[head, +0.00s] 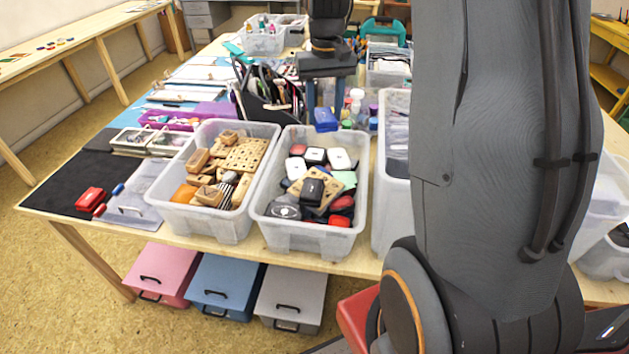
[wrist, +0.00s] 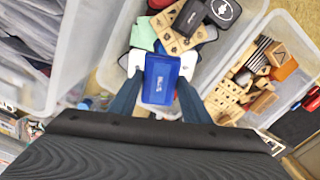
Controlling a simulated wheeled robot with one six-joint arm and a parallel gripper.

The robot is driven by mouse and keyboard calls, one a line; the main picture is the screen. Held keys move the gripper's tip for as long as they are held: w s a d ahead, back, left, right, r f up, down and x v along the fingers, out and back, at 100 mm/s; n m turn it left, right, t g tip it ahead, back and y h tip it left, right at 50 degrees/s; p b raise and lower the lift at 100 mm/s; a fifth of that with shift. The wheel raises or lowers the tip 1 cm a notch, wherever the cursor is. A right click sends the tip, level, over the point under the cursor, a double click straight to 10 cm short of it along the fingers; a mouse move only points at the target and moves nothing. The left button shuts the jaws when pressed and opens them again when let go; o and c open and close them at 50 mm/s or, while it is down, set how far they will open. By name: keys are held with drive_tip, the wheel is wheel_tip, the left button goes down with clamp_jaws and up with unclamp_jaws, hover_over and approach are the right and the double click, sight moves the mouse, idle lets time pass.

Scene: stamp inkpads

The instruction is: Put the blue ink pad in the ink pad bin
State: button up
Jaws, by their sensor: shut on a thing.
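The blue ink pad (head: 326,121) is held in my gripper (head: 324,108), above the table just beyond the far edge of the ink pad bin (head: 300,236). In the wrist view the blue pad (wrist: 161,82), with white lettering on its lid, sits between the two white fingertips of my gripper (wrist: 161,66), shut on its sides. The clear plastic bin holds several black, white, red and green ink pads. In the wrist view the bin's contents lie ahead of the pad. The pad's underside is hidden.
A clear bin of wooden stamps (head: 217,227) stands left of the ink pad bin. A taller clear bin (head: 391,215) stands to its right. A black organizer with pens (head: 268,100) and small bottles (head: 356,101) crowd the space near my gripper. A red pad (head: 89,198) lies on the dark mat.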

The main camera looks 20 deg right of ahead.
sight(322, 112)
drive_tip(key=f+b, duration=0.1)
drive_tip(key=f, duration=0.1)
drive_tip(key=w+f+b, duration=0.1)
drive_tip(key=f+b, duration=0.1)
drive_tip(key=shift+w, duration=0.15)
drive_tip(key=shift+f+p, duration=1.05)
drive_tip(key=shift+f, duration=3.9)
drive_tip(key=shift+f, duration=0.1)
drive_tip(key=o, duration=1.1)
drive_tip(key=shift+c, duration=0.2)
wheel_tip(322, 112, up, 12)
drive_tip(key=b, duration=0.3)
drive_tip(key=s+a+f, duration=0.2)
drive_tip(key=s+a, duration=0.2)
drive_tip(key=s, duration=0.2)
drive_tip(key=s+a+f+n, duration=0.1)
drive_tip(key=s+a+f, duration=0.1)
drive_tip(key=s, duration=0.5)
drive_tip(key=s+a+f+n, duration=0.1)
drive_tip(key=s+a+f, duration=0.1)
drive_tip(key=s+a, duration=0.3)
drive_tip(key=shift+s+a+f+t, duration=0.15)
drive_tip(key=shift+s+a+t, duration=0.05)
drive_tip(key=shift+s, duration=0.3)
drive_tip(key=shift+s+a+f+t, duration=0.15)
drive_tip(key=shift+s+t, duration=0.05)
drive_tip(key=shift+s, duration=0.3)
